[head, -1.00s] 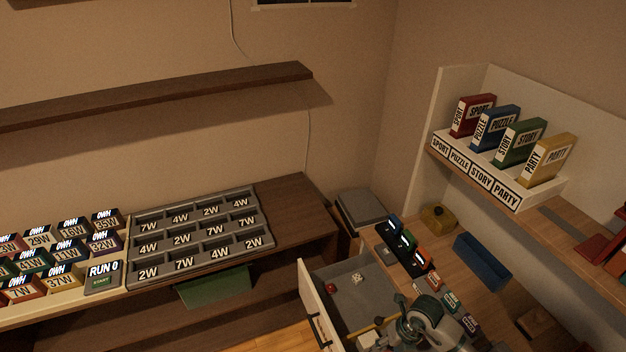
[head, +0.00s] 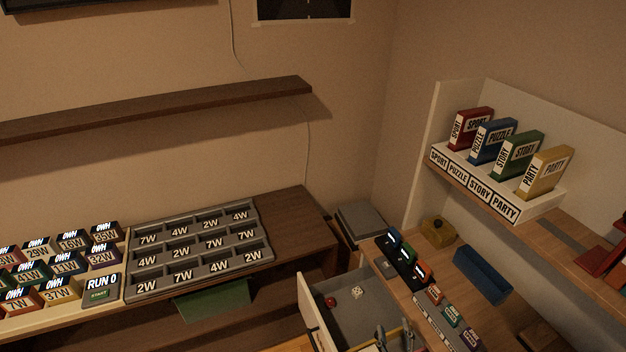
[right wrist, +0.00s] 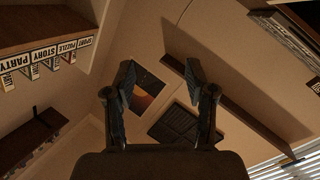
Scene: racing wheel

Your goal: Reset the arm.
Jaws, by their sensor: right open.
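My right gripper (head: 393,331) shows only by its fingers at the bottom edge of the head view, over the open drawer (head: 352,304). In the right wrist view my right gripper (right wrist: 159,78) is open, its two fingers well apart with nothing between them. Beyond them are the wall and the dark wall shelf (right wrist: 240,95). The rest of my right arm is hidden below the head view. My left gripper is not in view.
The drawer holds a red ball (head: 331,301) and a white die (head: 356,292). A wooden counter (head: 408,300) with a blue tray (head: 482,274) is at the right, below a shelf of game boxes (head: 515,155). A grey slotted tray (head: 198,247) lies on the left table.

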